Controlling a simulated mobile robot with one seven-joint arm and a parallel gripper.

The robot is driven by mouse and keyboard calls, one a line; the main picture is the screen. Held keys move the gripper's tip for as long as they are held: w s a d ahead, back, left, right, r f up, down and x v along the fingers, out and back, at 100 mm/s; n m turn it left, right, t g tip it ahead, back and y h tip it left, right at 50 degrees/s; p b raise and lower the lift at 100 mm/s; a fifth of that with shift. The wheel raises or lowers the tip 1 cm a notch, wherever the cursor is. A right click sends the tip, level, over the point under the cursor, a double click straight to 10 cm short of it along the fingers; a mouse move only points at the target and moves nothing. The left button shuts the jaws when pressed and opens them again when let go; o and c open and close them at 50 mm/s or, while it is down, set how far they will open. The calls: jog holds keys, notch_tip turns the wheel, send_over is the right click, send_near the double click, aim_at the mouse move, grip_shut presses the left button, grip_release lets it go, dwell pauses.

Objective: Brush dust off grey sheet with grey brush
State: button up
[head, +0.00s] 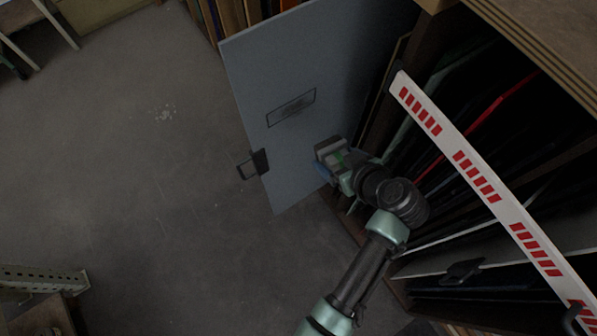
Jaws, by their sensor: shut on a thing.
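The grey sheet (310,60) is a large, flat blue-grey panel, leaning at the front of a rack. A thin dark rectangle outline (291,108) with a smudge inside marks its middle. My gripper (324,163) is at the sheet's lower right part, close in front of it. It is shut on a small grey thing, which seems to be the grey brush (327,148). The bristles are hidden or too small to tell, and I cannot tell whether they touch the sheet. A bit of blue shows at the gripper's lower side.
A white bar with red marks (480,180) crosses the rack of sheets (500,105) on the right. Pale specks (165,115) lie on the open grey floor (130,190). A perforated metal piece (40,279) stands lower left.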

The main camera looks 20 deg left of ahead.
jog(key=s+a+f+n+t+y+b, duration=0.1)
jog(key=s+a+f+t+y+b, duration=0.15)
jog(key=a+y+b, duration=0.35)
jog(key=h+p, duration=0.2)
send_near(271, 131)
jog(key=shift+x, duration=2.1)
jog(key=shift+f, duration=0.2)
jog(key=shift+w+a+b, duration=0.45)
jog(key=shift+w+a, duration=0.1)
jog(key=shift+a, duration=0.15)
